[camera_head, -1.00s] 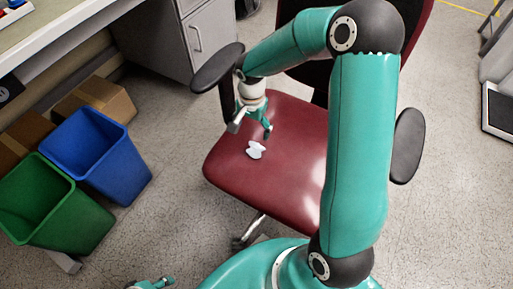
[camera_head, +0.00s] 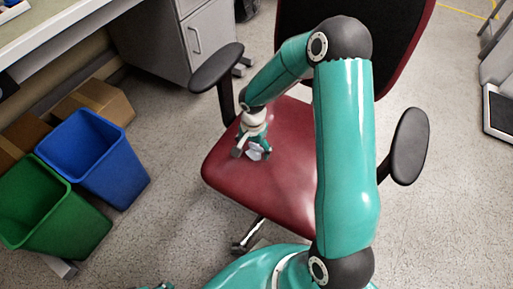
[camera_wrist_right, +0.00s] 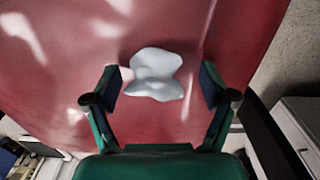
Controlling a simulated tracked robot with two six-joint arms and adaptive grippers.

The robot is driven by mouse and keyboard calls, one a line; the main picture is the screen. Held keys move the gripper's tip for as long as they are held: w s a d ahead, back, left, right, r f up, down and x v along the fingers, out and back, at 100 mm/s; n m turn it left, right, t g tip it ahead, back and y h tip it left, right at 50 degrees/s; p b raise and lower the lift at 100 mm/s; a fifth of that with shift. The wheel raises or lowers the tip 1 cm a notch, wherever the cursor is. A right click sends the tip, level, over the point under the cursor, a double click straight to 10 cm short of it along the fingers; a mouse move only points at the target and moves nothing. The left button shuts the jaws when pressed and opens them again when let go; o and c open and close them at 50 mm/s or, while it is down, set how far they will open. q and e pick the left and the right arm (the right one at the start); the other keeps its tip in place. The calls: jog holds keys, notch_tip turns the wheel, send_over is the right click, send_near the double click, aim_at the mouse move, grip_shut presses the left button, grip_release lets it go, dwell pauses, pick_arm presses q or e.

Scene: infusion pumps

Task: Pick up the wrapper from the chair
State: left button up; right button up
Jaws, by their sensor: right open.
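The wrapper (camera_head: 254,154) is a small crumpled white piece on the red seat of the chair (camera_head: 290,185). In the right wrist view the wrapper (camera_wrist_right: 156,74) lies between and slightly beyond the fingertips of my right gripper (camera_wrist_right: 160,88), with a gap to each finger. My right gripper (camera_head: 252,150) is open, low over the seat, and partly covers the wrapper in the head view. I cannot tell whether the fingers touch the seat. A small part of my left gripper (camera_head: 156,287) shows at the bottom edge; its jaws cannot be made out.
The chair's black armrests (camera_head: 217,68) (camera_head: 409,146) stand on both sides of the seat, with the backrest (camera_head: 345,40) behind. A blue bin (camera_head: 95,155) and a green bin (camera_head: 50,205) stand at left, by cardboard boxes (camera_head: 95,98). A desk is at upper left.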

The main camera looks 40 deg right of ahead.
jog(key=shift+c, duration=0.2)
jog(key=c, duration=0.9)
jog(key=shift+c, duration=0.2)
jog(key=shift+r, duration=0.15)
